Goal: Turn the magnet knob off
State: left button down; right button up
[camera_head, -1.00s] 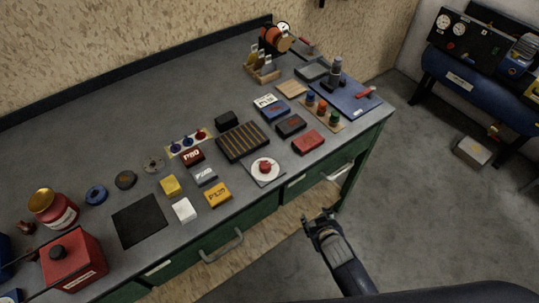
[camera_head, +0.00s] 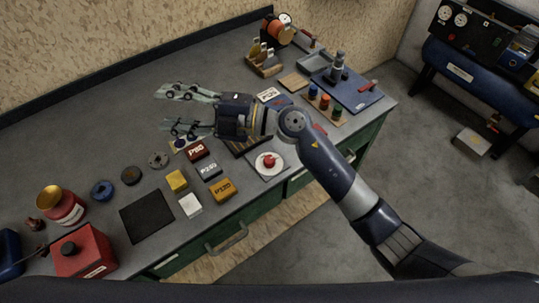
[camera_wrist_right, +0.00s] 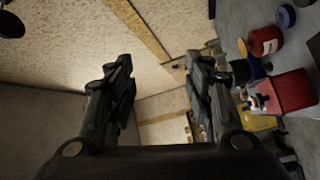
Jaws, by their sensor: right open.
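My right gripper (camera_head: 182,110) is open and empty above the back middle of the bench, fingers pointing left. Both fingers also show apart in the right wrist view (camera_wrist_right: 160,90), with only walls between them. A grey stand (camera_head: 337,68) with a dark base stands on a blue plate (camera_head: 352,97) at the right end, beside a red-handled piece (camera_head: 369,86). I cannot tell which of these carries the magnet knob. My left gripper is out of view.
The bench (camera_head: 95,140) holds several small boxes, a black mat (camera_head: 147,215), a red can (camera_head: 82,252) and a red jar (camera_head: 65,206). A rack of coloured pots (camera_head: 324,104) stands near the blue plate. The back left of the bench is clear.

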notch_tip(320, 180, down, 7)
jog(key=s+n+g+h, duration=0.2)
jog(key=n+g+h, duration=0.1)
jog(key=h, duration=0.2)
jog(key=m+h, duration=0.1)
jog(key=h, duration=1.3)
send_over(269, 159)
notch_tip(269, 159, down, 8)
jog(key=shift+t, duration=0.4)
notch_tip(269, 159, down, 9)
jog(key=p, duration=0.3)
jog(key=shift+f, duration=0.85)
jog(key=c, duration=1.1)
